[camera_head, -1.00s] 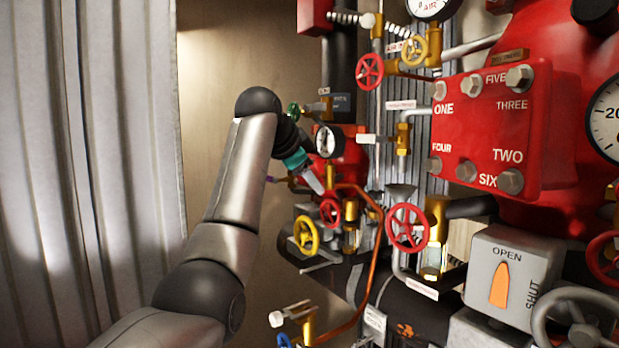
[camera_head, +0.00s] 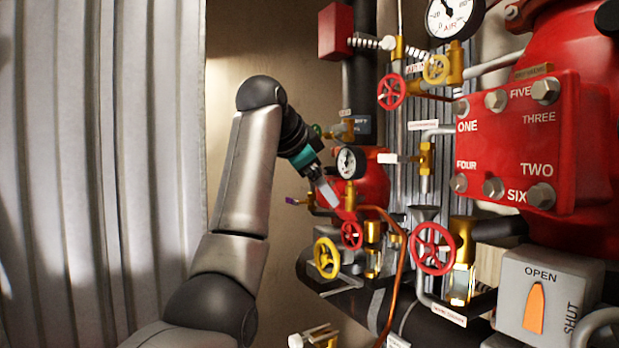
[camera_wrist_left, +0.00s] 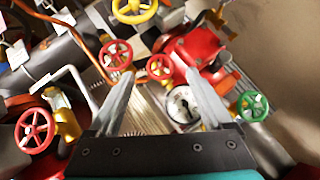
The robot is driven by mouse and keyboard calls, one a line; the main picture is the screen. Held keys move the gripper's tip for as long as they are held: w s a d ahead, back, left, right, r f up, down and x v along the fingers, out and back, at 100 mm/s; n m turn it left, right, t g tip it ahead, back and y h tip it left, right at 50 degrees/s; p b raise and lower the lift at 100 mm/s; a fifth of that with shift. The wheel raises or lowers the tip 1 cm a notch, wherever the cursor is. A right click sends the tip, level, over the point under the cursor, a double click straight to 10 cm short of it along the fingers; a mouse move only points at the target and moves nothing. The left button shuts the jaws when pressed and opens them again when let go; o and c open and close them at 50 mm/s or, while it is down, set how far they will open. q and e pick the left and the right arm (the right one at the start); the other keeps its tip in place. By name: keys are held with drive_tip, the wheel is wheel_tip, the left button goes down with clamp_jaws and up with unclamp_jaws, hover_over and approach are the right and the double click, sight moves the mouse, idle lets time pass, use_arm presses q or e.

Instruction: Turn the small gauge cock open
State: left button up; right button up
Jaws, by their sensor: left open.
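A small white-faced gauge (camera_head: 350,162) stands at the red fitting left of the main valve, with a brass stem (camera_head: 350,194) under it. It also shows in the left wrist view (camera_wrist_left: 183,104), between and beyond my fingers. A small purple lever (camera_head: 295,201) with brass behind it sticks out to the left of the gripper. I cannot tell for sure which of these brass parts is the gauge cock. My left gripper (camera_head: 328,193) is just below and left of the gauge, with its fingers apart and nothing between them in the wrist view (camera_wrist_left: 160,78). My right gripper is not in view.
A small red handwheel (camera_head: 351,235), a yellow one (camera_head: 327,258) and a larger red one (camera_head: 432,248) crowd the space below. A copper pipe (camera_head: 400,270) runs down beside them. A corrugated wall (camera_head: 100,170) is at left. A green handwheel (camera_wrist_left: 253,106) is near the right finger.

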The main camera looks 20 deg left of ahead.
use_arm(q)
drive_tip(key=b+v, duration=0.1)
drive_tip(key=v, duration=0.5)
idle(0.4)
